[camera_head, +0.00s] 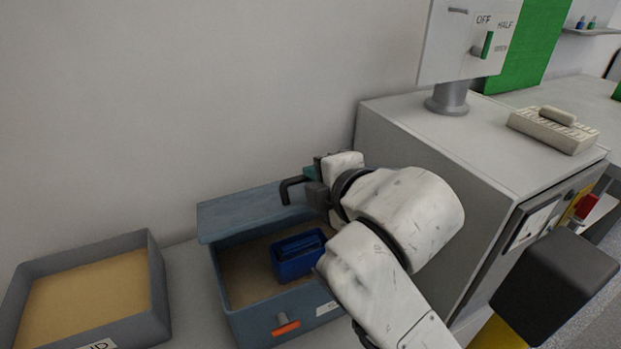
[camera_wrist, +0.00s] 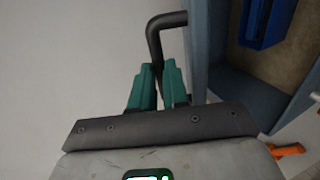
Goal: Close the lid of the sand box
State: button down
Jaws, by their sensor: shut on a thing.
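The blue-grey sand box (camera_head: 250,326) stands on the bench, with its inside open to view. Its flat lid (camera_head: 235,215) lies at the back of the opening. A black bent handle (camera_head: 285,192) is beside the lid's right end. My gripper (camera_head: 309,174) reaches over the box from the right. In the wrist view my gripper's teal fingers (camera_wrist: 158,72) are shut on the handle (camera_wrist: 153,40). A blue battery-like block (camera_head: 298,258) sits on the sand inside the box, and it also shows in the wrist view (camera_wrist: 265,22). My arm covers the box's right side.
An open tray of sand (camera_head: 158,290) stands to the left of the box. An orange latch (camera_head: 286,327) sticks out from the box's front. A grey cabinet (camera_head: 440,180) stands close on the right, with a switch panel (camera_head: 465,45) above it. The wall is behind.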

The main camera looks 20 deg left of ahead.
jog(key=s+d+f+t+y+b, duration=0.1)
jog(key=f+b, duration=0.3)
jog(key=b, duration=0.1)
jog(key=s+d+f+y+b, duration=0.1)
jog(key=f+b, duration=0.4)
jog(key=s+d+f+t+y+b, duration=0.1)
jog(key=d+f+b, duration=0.1)
jog(key=f+b, duration=0.2)
jog(key=shift+s+f+t+b, duration=0.15)
jog(key=shift+s+t+b, duration=0.15)
jog(key=shift+b, duration=0.65)
jog(key=shift+f, duration=0.3)
jog(key=shift+a+f, duration=0.1)
jog(key=shift+f, duration=0.1)
jog(key=c, duration=1.5)
grip_release()
jog(key=shift+o, duration=0.5)
jog(key=shift+s, duration=0.1)
jog(key=v, duration=1.1)
jog(key=shift+r, duration=0.2)
